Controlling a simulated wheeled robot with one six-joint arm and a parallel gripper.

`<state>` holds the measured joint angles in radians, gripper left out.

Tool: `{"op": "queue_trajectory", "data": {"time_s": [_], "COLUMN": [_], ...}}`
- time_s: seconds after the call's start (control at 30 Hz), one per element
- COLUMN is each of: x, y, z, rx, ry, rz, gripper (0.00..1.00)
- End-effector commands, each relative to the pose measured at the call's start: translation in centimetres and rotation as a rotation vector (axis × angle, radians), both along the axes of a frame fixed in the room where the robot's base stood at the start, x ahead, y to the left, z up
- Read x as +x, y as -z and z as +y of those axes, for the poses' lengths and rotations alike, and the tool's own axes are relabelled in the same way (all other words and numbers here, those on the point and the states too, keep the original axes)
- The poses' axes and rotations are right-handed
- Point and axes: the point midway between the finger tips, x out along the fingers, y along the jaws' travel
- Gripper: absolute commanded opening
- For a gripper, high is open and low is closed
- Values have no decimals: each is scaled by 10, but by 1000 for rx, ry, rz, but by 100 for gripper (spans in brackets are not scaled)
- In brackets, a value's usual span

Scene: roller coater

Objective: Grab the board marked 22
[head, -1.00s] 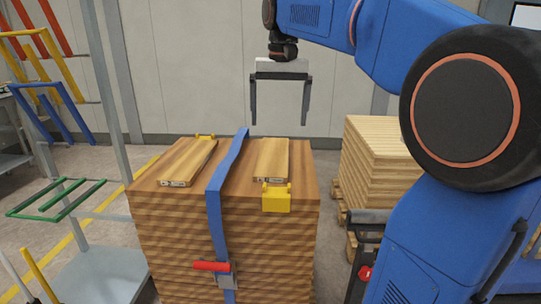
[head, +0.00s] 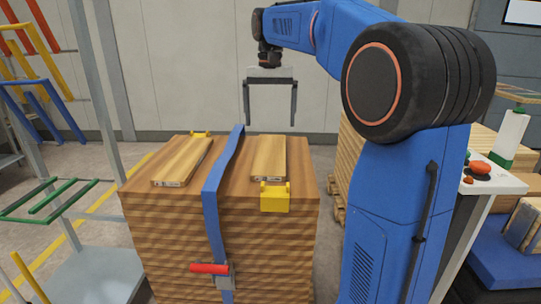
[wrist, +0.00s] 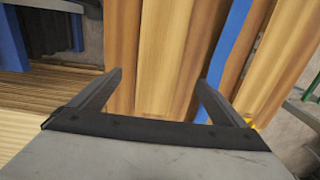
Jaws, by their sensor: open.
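Two pale boards lie flat on a strapped wood stack (head: 160,235): a left board (head: 183,162) and a right board (head: 268,158). Each has a small mark on its near end, too small to read, so I cannot tell which is 22. My gripper (head: 270,123) is open and empty, pointing down above and apart from the right board. In the wrist view, a board (wrist: 168,50) shows between the fingers, with another board (wrist: 270,70) beyond the strap.
A blue strap (head: 222,180) with a red-handled buckle (head: 210,268) runs between the boards. A yellow bracket (head: 274,197) sits at the right board's near end, another (head: 200,134) behind the left board. Racks stand left. A control stand (head: 490,178) is at right.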

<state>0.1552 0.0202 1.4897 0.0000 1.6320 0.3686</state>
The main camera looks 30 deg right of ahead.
Motion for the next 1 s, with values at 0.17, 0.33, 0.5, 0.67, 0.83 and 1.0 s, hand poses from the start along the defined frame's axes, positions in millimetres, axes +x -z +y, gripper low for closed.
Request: {"op": "queue_trajectory", "data": {"time_s": [0.17, 0.33, 0.5, 0.67, 0.83, 1.0], "x": [-1, -1, -3, -9, -9, -9], "y": [29, 43, 53, 74, 93, 98], "z": [0, 0, 1, 3, 3, 3], "rx": [0, 0, 0, 0, 0, 0], "ry": [0, 0, 0, 0, 0, 0], "rz": [2, 0, 0, 2, 0, 0], "gripper": [96, 96, 96, 96, 96, 96]}}
